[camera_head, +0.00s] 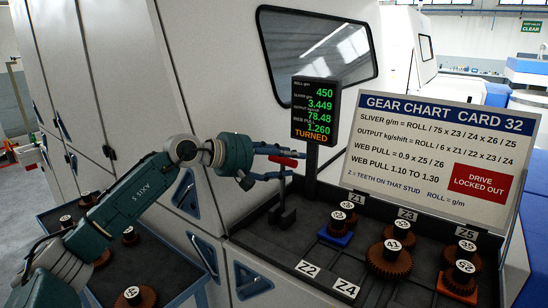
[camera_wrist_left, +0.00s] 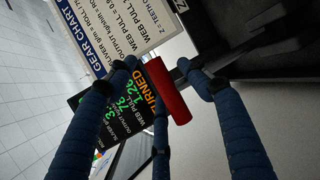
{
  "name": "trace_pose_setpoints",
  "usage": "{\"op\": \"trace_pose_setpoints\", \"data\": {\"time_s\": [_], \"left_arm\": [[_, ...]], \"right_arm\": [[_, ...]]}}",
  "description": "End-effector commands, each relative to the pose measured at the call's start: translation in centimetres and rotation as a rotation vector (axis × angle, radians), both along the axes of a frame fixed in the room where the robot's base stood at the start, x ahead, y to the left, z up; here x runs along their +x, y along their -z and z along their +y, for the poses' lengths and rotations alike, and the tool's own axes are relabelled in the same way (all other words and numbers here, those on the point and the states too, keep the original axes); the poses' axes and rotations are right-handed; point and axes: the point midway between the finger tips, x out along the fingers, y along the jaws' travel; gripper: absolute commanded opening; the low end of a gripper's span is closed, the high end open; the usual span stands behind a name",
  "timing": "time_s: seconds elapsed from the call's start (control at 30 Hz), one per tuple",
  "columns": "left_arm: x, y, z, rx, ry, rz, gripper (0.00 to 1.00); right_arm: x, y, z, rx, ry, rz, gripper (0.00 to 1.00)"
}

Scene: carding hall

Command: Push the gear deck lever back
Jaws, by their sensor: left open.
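The gear deck lever has a red handle (camera_head: 284,161) on a dark post rising from the left part of the gear deck (camera_head: 345,262). My left gripper (camera_head: 291,163) reaches it from the left, with its fingers open above and below the red handle. In the left wrist view the red handle (camera_wrist_left: 173,92) lies between the blue fingers of the open left gripper (camera_wrist_left: 165,72). I cannot tell whether any finger touches it. Part of the lever's post is hidden behind the gripper. My right gripper is not in view.
A display (camera_head: 316,110) reading TURNED stands just behind the lever. A gear chart card (camera_head: 436,150) marked DRIVE LOCKED OUT stands at the right. Several numbered gears, such as a brown one (camera_head: 389,262), sit on the deck. A tray (camera_head: 165,262) with more gears is at lower left.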

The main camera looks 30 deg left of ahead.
Motion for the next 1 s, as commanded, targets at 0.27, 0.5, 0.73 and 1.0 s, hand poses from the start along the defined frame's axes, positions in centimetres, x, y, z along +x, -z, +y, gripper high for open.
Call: {"op": "trace_pose_setpoints", "data": {"time_s": [0.27, 0.5, 0.73, 1.0], "left_arm": [[-4.0, -1.5, 2.9, 0.019, -0.020, -0.004, 0.54], [-6.3, -2.4, 3.4, 0.010, -0.010, -0.004, 0.54], [-7.8, -3.1, 3.6, 0.010, -0.003, -0.003, 0.54], [-9.4, -3.9, 4.2, 0.005, 0.002, -0.009, 0.54]], "right_arm": [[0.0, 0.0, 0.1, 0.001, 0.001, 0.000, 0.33], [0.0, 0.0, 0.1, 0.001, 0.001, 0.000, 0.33], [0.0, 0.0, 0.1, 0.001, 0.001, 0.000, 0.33], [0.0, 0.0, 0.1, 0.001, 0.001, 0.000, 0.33]]}}
